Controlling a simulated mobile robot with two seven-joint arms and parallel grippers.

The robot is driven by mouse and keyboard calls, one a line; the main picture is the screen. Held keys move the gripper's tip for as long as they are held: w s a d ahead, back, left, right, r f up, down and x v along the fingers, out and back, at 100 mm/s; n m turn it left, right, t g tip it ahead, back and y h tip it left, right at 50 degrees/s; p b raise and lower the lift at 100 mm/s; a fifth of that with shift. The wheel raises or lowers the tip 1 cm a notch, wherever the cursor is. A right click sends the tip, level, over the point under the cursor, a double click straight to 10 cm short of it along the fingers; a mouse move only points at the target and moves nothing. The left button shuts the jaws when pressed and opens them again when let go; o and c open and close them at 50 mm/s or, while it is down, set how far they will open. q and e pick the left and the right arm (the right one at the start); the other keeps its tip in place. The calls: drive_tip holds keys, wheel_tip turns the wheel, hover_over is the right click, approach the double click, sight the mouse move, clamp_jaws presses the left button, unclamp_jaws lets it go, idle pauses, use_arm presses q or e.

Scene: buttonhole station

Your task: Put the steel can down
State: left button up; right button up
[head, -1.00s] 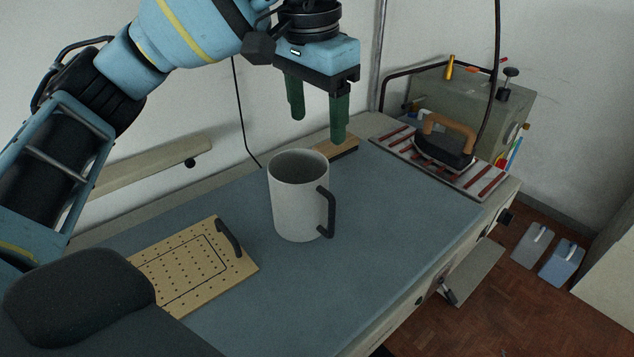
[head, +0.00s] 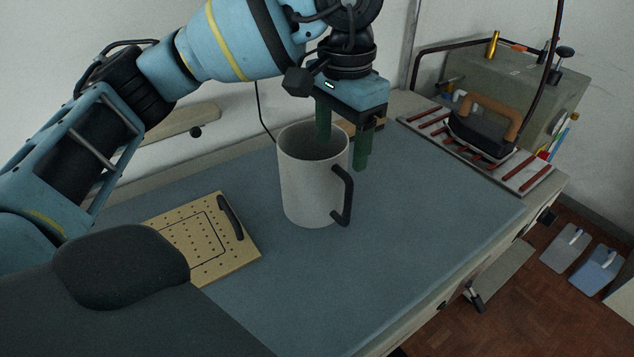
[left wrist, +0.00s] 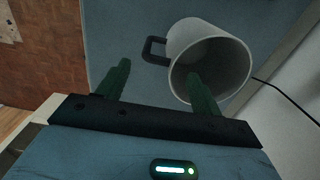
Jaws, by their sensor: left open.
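The steel can (head: 306,190) is a pale grey, mug-like can with a dark side handle (head: 346,196). It stands upright on the blue-grey table top (head: 400,215), its open mouth up. My left gripper (head: 342,154) is open and holds nothing, its green fingers pointing down at the can's rim. One finger overlaps the mouth and the other is outside, on the handle side; I cannot tell whether the first dips inside. In the left wrist view the can (left wrist: 228,40) lies beyond the gripper (left wrist: 158,70), one fingertip over its mouth. My right gripper is not in view.
A perforated wooden board (head: 215,268) with a dark handle lies left of the can. An iron (head: 480,132) rests on a red-striped stand (head: 525,172) at the back right. A small wooden block (head: 370,127) is behind the gripper. The table is clear right of the can.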

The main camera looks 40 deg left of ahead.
sight(340, 168)
use_arm(q)
drive_tip(key=f, duration=0.5)
drive_tip(key=shift+w, duration=0.2)
clamp_jaws()
